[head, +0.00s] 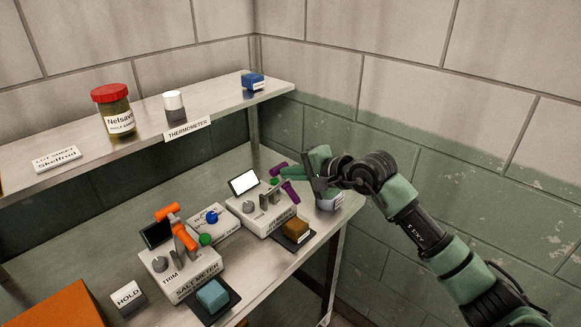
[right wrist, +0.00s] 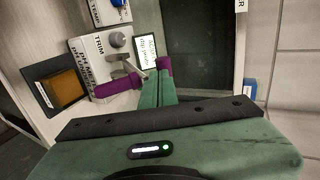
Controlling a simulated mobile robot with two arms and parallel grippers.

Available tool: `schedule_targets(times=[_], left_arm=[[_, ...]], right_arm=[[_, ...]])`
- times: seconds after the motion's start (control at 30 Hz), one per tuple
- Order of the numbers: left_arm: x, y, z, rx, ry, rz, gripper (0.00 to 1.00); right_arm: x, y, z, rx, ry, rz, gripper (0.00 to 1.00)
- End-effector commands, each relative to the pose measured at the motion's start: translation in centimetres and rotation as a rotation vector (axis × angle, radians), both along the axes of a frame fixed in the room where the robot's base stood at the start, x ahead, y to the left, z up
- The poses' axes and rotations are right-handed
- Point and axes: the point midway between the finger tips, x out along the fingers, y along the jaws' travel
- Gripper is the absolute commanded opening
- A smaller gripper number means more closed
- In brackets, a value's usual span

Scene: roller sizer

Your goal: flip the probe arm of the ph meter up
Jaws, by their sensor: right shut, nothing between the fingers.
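The meter with purple parts (head: 262,216) stands on the lower bench, with a lit screen (head: 244,182) and a grey knob. In the right wrist view the fingers (right wrist: 157,88) are together. My left gripper is out of view.
A salt meter (head: 190,268) with an orange arm stands to the left. A brown block (head: 296,230) and a blue block (head: 212,296) sit on dark pads in front. The upper shelf (head: 70,178) holds a red-lidded jar (head: 115,112). A wall is close at right.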

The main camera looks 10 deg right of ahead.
Motion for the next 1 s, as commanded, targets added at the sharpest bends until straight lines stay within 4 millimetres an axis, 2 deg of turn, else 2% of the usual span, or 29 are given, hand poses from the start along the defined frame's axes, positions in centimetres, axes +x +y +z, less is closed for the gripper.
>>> schedule_targets(times=[0.43,0.87,1.0], left_arm=[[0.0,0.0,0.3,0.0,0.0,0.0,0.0],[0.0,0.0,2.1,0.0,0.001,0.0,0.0],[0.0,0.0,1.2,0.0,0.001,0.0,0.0]], right_arm=[[0.4,0.3,0.3,-0.009,0.011,0.001,0.0],[3.3,2.4,2.5,-0.168,0.226,0.001,0.0],[4.1,2.9,2.3,-0.204,0.275,-0.002,0.0]])
